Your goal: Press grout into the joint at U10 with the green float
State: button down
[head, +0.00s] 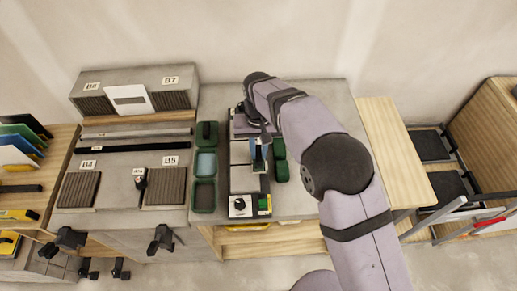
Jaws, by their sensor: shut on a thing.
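My gripper (262,138) is over the row of grey tiles (241,178) on the middle bench, largely hidden by my own wrist and arm. It is shut on a small dark tool with a blue part (259,155), just above or touching the tiles. I cannot tell whether this tool is the green float, or whether it touches a joint. Dark green blocks (280,170) lie just right of the tile row. No U10 label can be read, and the joint there cannot be picked out.
Green trays (204,195) stand left of the tiles, one with pale blue content. A white device with a black knob (240,206) sits at the row's front. Label B5 (170,160) marks a dark ribbed pad. The bench right of the green blocks is clear.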

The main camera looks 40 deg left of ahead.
jog(key=shift+f, duration=0.15)
jog(key=shift+s+a, duration=0.1)
jog(key=shift+s+a+p, duration=0.3)
jog(key=shift+s+a, duration=0.4)
jog(key=shift+s+a, duration=0.1)
jog(key=shift+s+a, duration=0.65)
jog(key=shift+s, duration=0.05)
jog(key=shift+a, duration=0.1)
jog(key=shift+s+a+f+p, duration=0.1)
jog(key=shift+s+a+p, duration=0.4)
jog(key=shift+s+a, duration=0.25)
jog(key=shift+s+d, duration=0.1)
